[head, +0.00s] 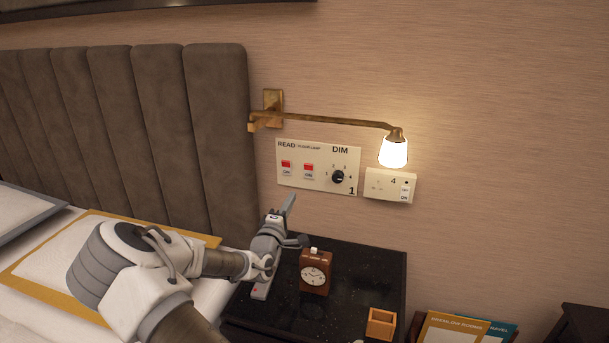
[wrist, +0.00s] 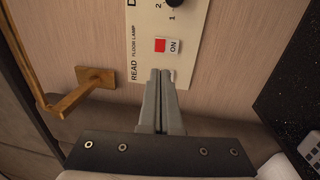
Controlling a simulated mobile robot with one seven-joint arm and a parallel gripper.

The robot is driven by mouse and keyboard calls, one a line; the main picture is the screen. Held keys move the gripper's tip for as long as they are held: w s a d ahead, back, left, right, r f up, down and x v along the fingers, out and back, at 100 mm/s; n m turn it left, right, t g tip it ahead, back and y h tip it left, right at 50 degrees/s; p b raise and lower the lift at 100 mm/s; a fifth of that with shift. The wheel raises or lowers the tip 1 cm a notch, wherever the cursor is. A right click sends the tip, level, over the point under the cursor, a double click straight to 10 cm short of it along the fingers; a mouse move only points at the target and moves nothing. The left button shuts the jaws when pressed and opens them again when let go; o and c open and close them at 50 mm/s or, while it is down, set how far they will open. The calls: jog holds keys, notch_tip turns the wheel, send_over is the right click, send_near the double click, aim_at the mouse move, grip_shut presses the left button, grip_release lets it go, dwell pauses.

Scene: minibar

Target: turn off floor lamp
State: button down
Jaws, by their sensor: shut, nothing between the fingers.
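A cream wall panel (head: 320,184) carries two red-and-white rocker switches and a black dial. The labels say READ, FLOOR LAMP and DIM. In the wrist view the panel appears turned sideways, and the rocker beside the FLOOR LAMP label (wrist: 160,45) shows red with ON. The READ rocker is mostly hidden behind my fingertips in that view; in the head view it is the left one (head: 286,167). My gripper (wrist: 161,73) is shut and empty, fingers pointing at the panel's READ end. In the head view it is just below the panel (head: 290,200); contact cannot be told. No floor lamp is in view.
A brass wall lamp (head: 393,152) is lit above a smaller switch plate (head: 391,186). A dark nightstand (head: 350,265) below my gripper holds a clock (head: 315,272) and a wooden box (head: 381,323). The padded headboard (head: 215,140) stands at left.

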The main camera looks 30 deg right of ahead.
jog(key=b, duration=0.3)
send_near(307, 167)
jog(key=x, duration=0.5)
jog(key=shift+d+f, duration=0.1)
jog(key=shift+d, duration=0.1)
jog(key=shift+x, duration=0.8)
jog(key=shift+w+a, duration=0.1)
jog(key=shift+w+r+p, duration=0.1)
jog(key=shift+r+p, duration=0.2)
jog(key=shift+r, duration=0.05)
jog(key=shift+f, duration=0.15)
